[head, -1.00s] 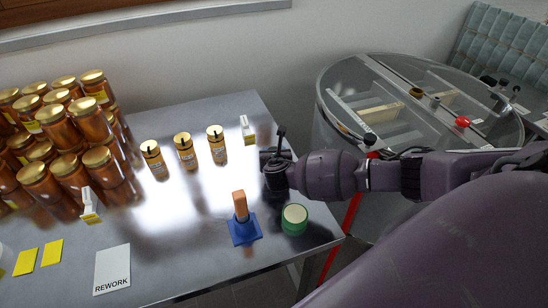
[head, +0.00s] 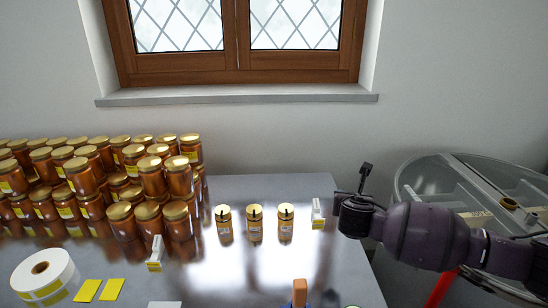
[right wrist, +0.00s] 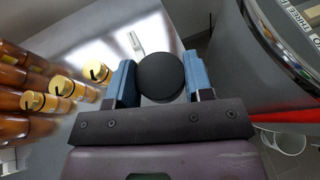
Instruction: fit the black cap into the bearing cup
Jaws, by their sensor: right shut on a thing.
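In the right wrist view the round black cap (right wrist: 160,77) sits between the two blue fingers of my right gripper (right wrist: 159,84), which is shut on it. In the head view my right gripper (head: 350,216) is over the right edge of the steel table, left of the clear-walled tank (head: 440,168). The cap is not distinct there. I cannot pick out the bearing cup in the current views. My left gripper is not in view.
Three small gold-lidded jars (head: 254,222) stand on the steel table (head: 210,268), with a white yellow-based stand (head: 317,213) near my right gripper. Stacked honey jars (head: 150,190) and a label roll (head: 43,272) are at left. A window (head: 235,40) is behind.

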